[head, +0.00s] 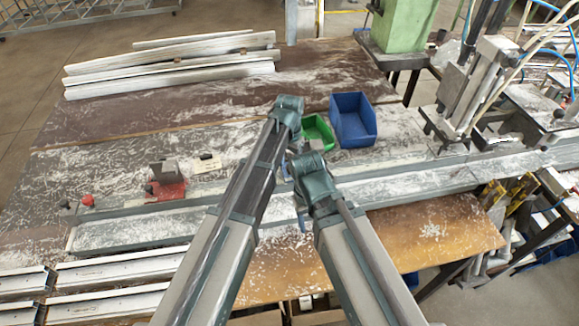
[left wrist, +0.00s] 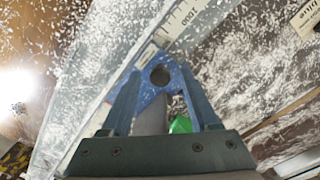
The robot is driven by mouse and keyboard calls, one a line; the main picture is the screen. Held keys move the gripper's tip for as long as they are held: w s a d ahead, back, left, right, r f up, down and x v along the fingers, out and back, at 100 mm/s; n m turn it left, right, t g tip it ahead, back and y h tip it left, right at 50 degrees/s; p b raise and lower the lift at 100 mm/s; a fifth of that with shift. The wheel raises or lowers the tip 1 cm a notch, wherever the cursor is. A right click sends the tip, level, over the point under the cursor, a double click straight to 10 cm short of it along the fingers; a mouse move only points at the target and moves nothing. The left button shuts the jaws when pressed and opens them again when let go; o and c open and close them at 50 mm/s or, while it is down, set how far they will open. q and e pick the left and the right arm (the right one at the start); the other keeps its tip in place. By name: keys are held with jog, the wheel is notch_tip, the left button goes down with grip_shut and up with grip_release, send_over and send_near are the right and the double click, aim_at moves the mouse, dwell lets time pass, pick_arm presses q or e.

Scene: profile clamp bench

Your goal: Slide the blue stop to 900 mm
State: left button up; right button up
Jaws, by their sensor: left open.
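The blue stop (left wrist: 150,92), a flat blue plate with a round dark hole, shows in the left wrist view on the rail. My left gripper (left wrist: 155,88) is open, one finger on each side of it; whether they touch it I cannot tell. The white scale (left wrist: 185,16) runs along the rail, with the mark 1000 just beyond the stop. The 900 mark is not readable. In the head view the left gripper (head: 284,166) is over the rail, partly hidden by my arms. The right arm's wrist is nearby, but its finger opening does not show.
A red stop (head: 170,190) stands left along the rail (head: 440,187). A green bin (head: 318,131) and a blue bin (head: 353,120) stand behind it. White profiles (head: 170,70) lie at the back left. A clamp machine (head: 475,85) stands at the right. White shavings cover the bench.

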pick_arm(q)
grip_shut()
dwell(1.4)
